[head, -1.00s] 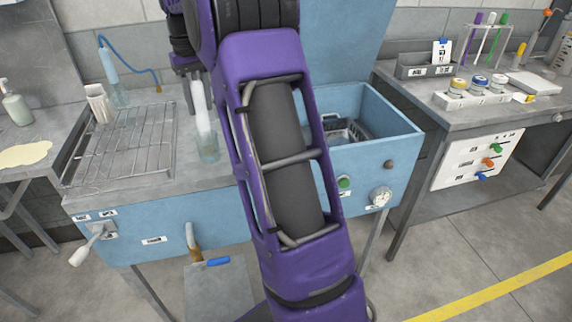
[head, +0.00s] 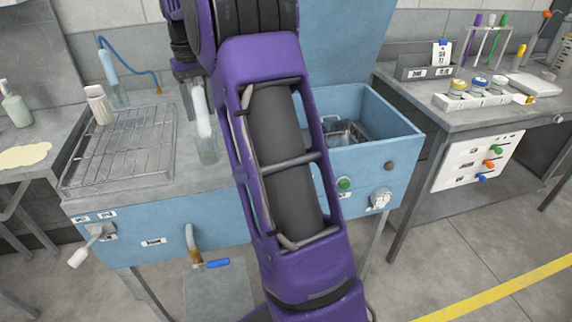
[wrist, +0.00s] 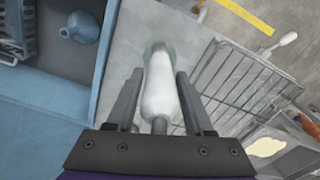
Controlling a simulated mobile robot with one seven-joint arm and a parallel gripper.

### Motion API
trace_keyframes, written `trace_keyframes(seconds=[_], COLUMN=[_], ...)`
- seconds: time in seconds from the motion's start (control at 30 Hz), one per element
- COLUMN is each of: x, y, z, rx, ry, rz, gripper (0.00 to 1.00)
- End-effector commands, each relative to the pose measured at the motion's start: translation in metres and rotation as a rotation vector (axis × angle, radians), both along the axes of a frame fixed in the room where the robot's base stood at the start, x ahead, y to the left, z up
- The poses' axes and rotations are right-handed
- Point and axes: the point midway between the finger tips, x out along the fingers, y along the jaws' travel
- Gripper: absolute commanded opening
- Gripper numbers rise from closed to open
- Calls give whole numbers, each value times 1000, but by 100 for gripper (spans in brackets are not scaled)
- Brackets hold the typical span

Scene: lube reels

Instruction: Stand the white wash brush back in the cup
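The white wash brush (head: 203,112) stands nearly upright with its lower end in a clear cup (head: 208,152) on the grey counter. In the wrist view the brush (wrist: 160,95) lies between the two fingers of my gripper (wrist: 160,92), with the cup rim (wrist: 158,46) around its far end. Narrow gaps show between the brush and both fingers, so the gripper looks open around it. In the head view my gripper (head: 190,94) is at the brush's upper end, partly hidden by my arm.
A blue basin (head: 385,145) is on the right, partly behind my arm. A blue-handled hose brush (head: 108,65) stands at the back wall.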

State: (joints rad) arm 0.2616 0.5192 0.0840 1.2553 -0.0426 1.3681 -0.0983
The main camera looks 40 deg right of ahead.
Motion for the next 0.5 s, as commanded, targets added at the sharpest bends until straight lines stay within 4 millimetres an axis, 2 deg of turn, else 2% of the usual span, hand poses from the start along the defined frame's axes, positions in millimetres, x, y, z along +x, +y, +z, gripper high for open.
trace_keyframes(seconds=[0.03,0.1,0.37,0.5], x=[0,0,0,0], y=[0,0,0,0], z=[0,0,0,9], rx=[0,0,0,0], ry=[0,0,1,-1], rz=[0,0,0,0], gripper=[63,73,73,73])
